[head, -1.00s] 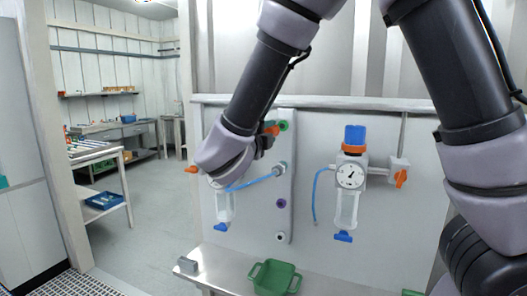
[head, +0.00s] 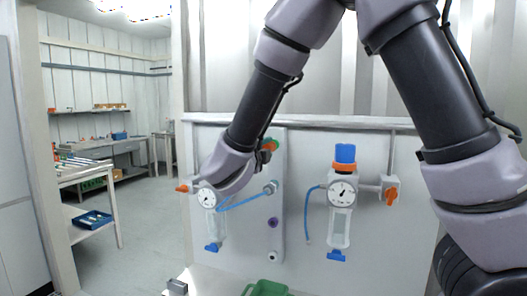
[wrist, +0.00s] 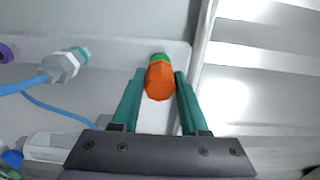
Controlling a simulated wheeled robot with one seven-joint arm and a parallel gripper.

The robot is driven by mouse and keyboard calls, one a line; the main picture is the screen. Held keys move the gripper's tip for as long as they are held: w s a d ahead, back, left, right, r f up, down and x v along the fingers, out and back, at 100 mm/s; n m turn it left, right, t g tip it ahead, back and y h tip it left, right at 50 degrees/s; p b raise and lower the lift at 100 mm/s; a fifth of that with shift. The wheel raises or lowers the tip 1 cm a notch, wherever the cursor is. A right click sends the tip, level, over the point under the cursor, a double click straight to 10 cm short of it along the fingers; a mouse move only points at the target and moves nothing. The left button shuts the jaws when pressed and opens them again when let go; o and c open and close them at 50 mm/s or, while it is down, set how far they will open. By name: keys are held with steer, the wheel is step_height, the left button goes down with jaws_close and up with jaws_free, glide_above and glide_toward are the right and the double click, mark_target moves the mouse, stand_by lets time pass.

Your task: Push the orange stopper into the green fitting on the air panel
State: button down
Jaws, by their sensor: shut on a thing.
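The orange stopper (wrist: 159,82) is between the teal fingers of my gripper (wrist: 159,88) in the wrist view. My gripper is shut on it. The green fitting (wrist: 160,57) shows just beyond the stopper, in line with it; the stopper covers most of it. The stopper and fitting appear to touch or nearly touch, and I cannot tell how deep the stopper sits. In the head view the green fitting (head: 273,144) is at the top of the air panel strip (head: 279,205), and my gripper (head: 266,150) is right at it, partly hidden by my wrist.
A fitting with a blue hose (head: 270,187) and a purple port (head: 273,222) sit below on the same strip. Regulators with gauges (head: 342,194) stand at either side. A green bin (head: 268,288) is on the shelf below. The floor at left is open.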

steer(key=shift+w+d, duration=0.2)
steer(key=shift+w, duration=0.35)
steer(key=shift+w+d, duration=0.25)
steer(key=shift+w, duration=0.3)
stand_by(1.8)
steer(key=shift+c, duration=1.7)
jaws_free()
steer(key=v, duration=1)
steer(key=shift+s, duration=0.4)
steer(key=shift+a, duration=0.2)
